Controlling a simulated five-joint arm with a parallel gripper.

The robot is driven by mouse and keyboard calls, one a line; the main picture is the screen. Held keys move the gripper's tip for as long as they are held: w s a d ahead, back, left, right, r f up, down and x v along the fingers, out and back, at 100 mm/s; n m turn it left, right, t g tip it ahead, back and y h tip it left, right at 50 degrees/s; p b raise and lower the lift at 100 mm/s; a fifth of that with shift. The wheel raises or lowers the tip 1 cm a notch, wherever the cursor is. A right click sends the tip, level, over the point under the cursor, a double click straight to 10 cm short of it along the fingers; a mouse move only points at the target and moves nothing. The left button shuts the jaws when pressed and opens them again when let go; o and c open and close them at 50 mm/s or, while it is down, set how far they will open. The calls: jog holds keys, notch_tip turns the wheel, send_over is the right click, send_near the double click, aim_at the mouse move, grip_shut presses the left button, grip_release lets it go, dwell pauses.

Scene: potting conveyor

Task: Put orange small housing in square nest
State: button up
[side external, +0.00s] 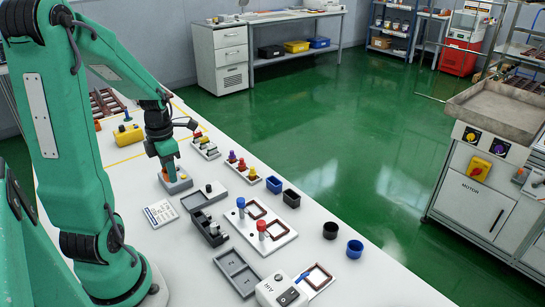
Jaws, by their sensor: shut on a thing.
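My gripper (174,177) points down at a small grey block-like fixture (178,187) on the white bench, left of the middle. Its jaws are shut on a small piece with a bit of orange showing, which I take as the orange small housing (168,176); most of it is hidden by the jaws. I cannot tell whether it still touches the fixture. Nearer the camera, a white plate carries brown square-looking frames, one beside a blue-topped post (256,211) and one beside a red-topped post (283,231). Which one is the square nest is unclear.
Racks with coloured pieces (243,170) stand right of my gripper. A grey tray (203,196), a black fixture (208,229), a label card (160,213) and blue and black cups (330,230) lie nearer. A grey two-pocket tray (237,272) and a switch box (283,291) are at the front.

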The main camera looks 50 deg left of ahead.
jog(key=shift+w+d+r, duration=0.45)
jog(key=shift+d+r, duration=0.1)
jog(key=shift+d, duration=0.25)
jog(key=w+d+r+m, duration=0.4)
jog(key=w+d+m, duration=0.4)
jog(key=m, duration=1)
jog(key=w+d+r+m, duration=0.4)
jog(key=w+d+m, duration=0.5)
jog(key=d+m, duration=0.4)
jog(key=m, duration=0.4)
jog(key=shift+w+m, duration=0.25)
jog(key=shift+m, duration=0.15)
jog(key=shift+f, duration=0.1)
